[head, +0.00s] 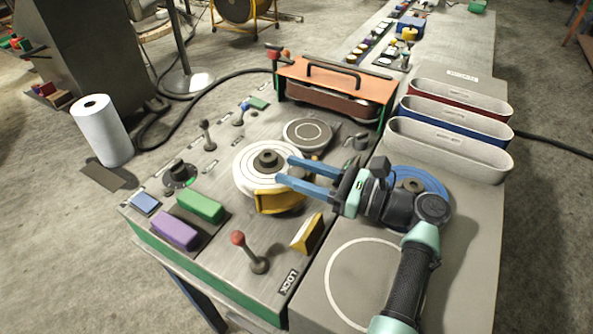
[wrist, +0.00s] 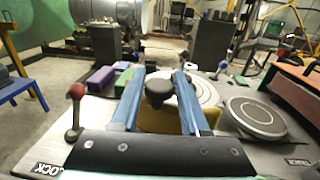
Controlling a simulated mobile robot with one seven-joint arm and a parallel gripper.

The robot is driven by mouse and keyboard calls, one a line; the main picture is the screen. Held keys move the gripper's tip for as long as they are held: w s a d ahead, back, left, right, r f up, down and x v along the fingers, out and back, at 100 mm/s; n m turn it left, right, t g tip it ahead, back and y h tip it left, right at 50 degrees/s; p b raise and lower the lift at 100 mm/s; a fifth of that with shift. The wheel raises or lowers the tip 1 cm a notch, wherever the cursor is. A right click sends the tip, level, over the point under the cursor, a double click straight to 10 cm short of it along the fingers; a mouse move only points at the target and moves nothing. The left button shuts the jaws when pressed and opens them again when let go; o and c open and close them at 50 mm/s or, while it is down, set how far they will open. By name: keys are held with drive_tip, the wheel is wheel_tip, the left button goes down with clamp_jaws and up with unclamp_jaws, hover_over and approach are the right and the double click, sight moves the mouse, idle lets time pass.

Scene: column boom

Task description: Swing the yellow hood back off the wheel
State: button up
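The wheel (head: 255,180) is a pale disc with a dark hub knob on the machine's top. The yellow hood (head: 280,203) is a curved piece at the wheel's front right edge, partly under my fingers. My gripper (head: 284,170) reaches in from the right with its two blue fingers apart, the tips at the wheel's right side near the hub. In the wrist view my gripper (wrist: 158,75) is open, with the dark knob (wrist: 159,92) seen between the fingers and the yellow hood (wrist: 160,121) below and behind it. I cannot tell whether the fingers touch anything.
A red-knobbed lever (head: 238,239) and a yellow wedge (head: 307,233) stand near the LOCK label. Purple (head: 175,231) and green (head: 200,206) blocks lie left. A grey disc (head: 310,134) and an orange cover (head: 335,76) are behind. Sanding belts (head: 450,150) stand right.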

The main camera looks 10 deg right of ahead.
drive_tip(key=o, duration=0.3)
drive_tip(key=b+v, duration=0.2)
drive_tip(key=v, duration=1.1)
